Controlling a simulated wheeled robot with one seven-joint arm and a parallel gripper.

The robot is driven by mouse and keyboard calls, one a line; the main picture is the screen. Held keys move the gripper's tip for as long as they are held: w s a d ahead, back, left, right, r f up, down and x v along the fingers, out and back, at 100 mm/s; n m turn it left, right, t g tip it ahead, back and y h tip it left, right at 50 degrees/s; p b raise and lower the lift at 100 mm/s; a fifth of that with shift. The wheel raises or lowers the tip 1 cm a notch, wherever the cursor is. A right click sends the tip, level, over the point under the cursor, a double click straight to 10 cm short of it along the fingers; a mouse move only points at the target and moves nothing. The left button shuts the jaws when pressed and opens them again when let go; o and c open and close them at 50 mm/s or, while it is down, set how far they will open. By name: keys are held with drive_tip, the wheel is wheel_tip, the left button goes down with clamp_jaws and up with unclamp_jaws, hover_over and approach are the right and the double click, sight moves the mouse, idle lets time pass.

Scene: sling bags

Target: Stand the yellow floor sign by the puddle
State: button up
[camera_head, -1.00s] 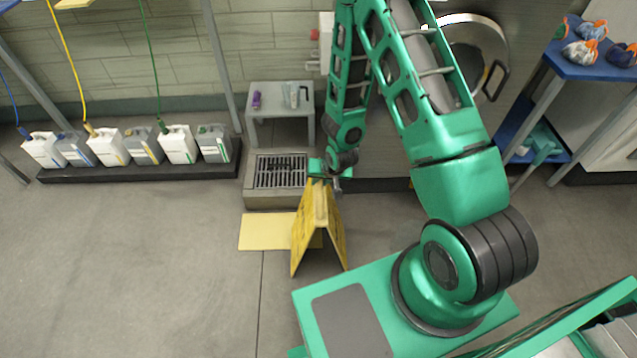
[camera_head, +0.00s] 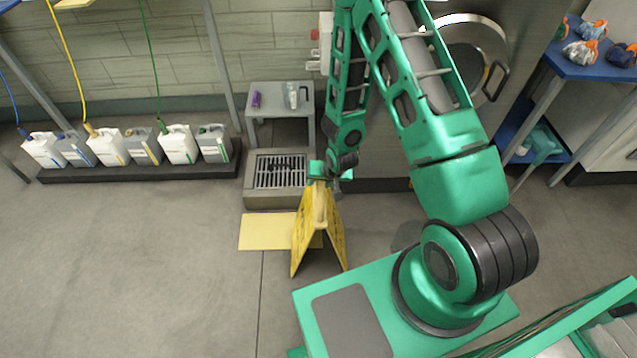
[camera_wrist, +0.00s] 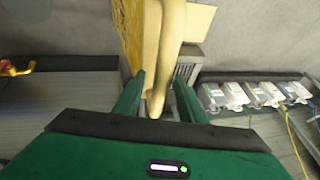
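The yellow floor sign (camera_head: 322,235) stands on the floor as an open A-frame, with its two panels spread and its ridge up. My gripper (camera_head: 322,178) is at the top of the sign. In the wrist view, the fingers of my gripper (camera_wrist: 160,92) are apart, on either side of the ridge of the sign (camera_wrist: 165,55). A gap shows between the right finger and the ridge. A darker patch (camera_head: 407,236) lies on the floor right of the sign, by my base; I cannot tell whether it is the puddle or a shadow.
A flat yellow rectangle (camera_head: 262,232) lies on the floor left of the sign, partly behind it. A grated drain box (camera_head: 277,204) and a small grey table (camera_head: 280,92) stand behind. Several jugs stand on a dark base (camera_head: 140,172) at the left. The left foreground floor is clear.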

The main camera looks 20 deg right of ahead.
drive_tip(key=a+v, duration=0.1)
drive_tip(key=v, duration=1.1)
drive_tip(key=s+d+r+g+h, duration=0.1)
drive_tip(key=s+d+r, duration=0.3)
drive_tip(key=d+r, duration=0.45)
drive_tip(key=s+d+r+g+h, duration=0.1)
drive_tip(key=s+d+r, duration=0.2)
drive_tip(key=d+r, duration=0.5)
drive_tip(key=s+r+m+g, duration=0.1)
drive_tip(key=s+r, duration=0.5)
drive_tip(key=s, duration=0.3)
drive_tip(key=s+r+m+g+y, duration=0.1)
drive_tip(key=s+r+g, duration=0.1)
drive_tip(key=s+r, duration=0.5)
drive_tip(key=s, duration=0.3)
drive_tip(key=shift+d+r, duration=0.3)
drive_tip(key=shift+d, duration=0.05)
drive_tip(key=shift+s, duration=0.1)
